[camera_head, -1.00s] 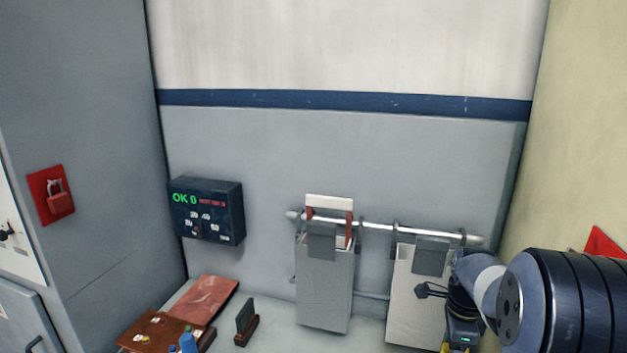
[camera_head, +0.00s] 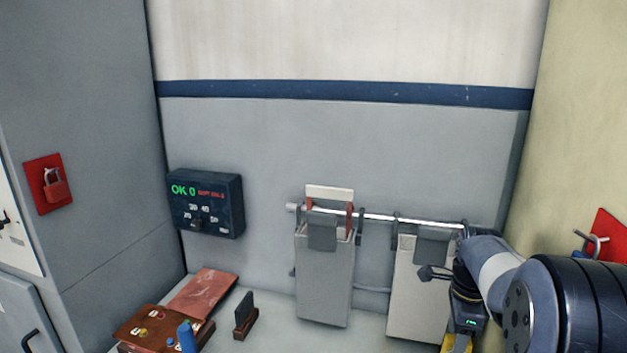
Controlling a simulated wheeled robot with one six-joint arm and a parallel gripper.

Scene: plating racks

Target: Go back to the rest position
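My arm comes in from the lower right, in front of the right-hand grey panel. Only the upper part of my gripper (camera_head: 461,338) shows at the bottom edge, with a small green light and a yellow part. Its fingertips are out of frame, so I cannot tell whether it is open or shut, or whether it holds anything. A dark bracket-like part (camera_head: 436,273) of my wrist sticks out to the left.
A metal rail (camera_head: 378,216) carries two hanging grey panels (camera_head: 323,285) (camera_head: 408,300); a red-and-white handle (camera_head: 330,193) stands over the left one. A dark control box (camera_head: 206,203) reads "OK 0". Brown trays (camera_head: 160,326), a blue bottle (camera_head: 187,338) and a small stand (camera_head: 245,318) occupy the bench's left.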

